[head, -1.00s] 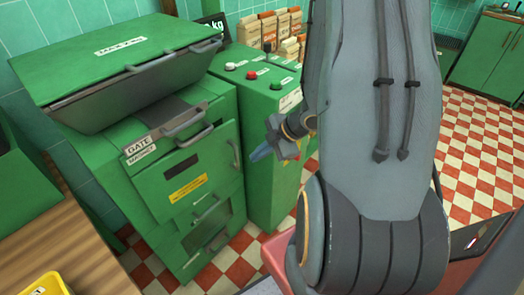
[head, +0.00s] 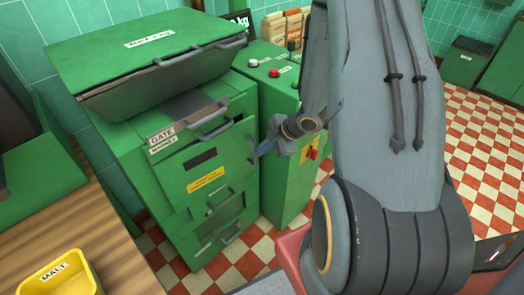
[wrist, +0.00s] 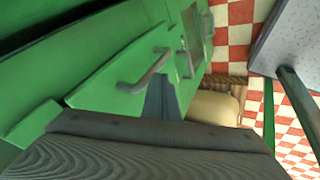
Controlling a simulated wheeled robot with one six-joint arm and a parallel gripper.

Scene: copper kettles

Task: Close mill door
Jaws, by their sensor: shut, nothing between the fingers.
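The green mill (head: 130,165) stands left of centre in the head view. Its door (head: 226,163) is on the front, with a dark window slot, a yellow label and an upright handle (head: 250,149) at the right edge. I cannot tell how far the door stands open. My gripper (head: 258,153) is shut and empty, its blue-grey fingertips close beside that handle. In the wrist view, the fingers (wrist: 161,98) point at the green front, just beside a grey handle (wrist: 143,72). Whether they touch it is unclear.
Above the door are the gate and magnet handles (head: 212,128) and a hopper lid (head: 150,50). A green control cabinet (head: 283,170) stands close on the right. A wooden counter (head: 125,262) with a yellow malt tray (head: 60,280) is at lower left. Checkered floor lies free at right.

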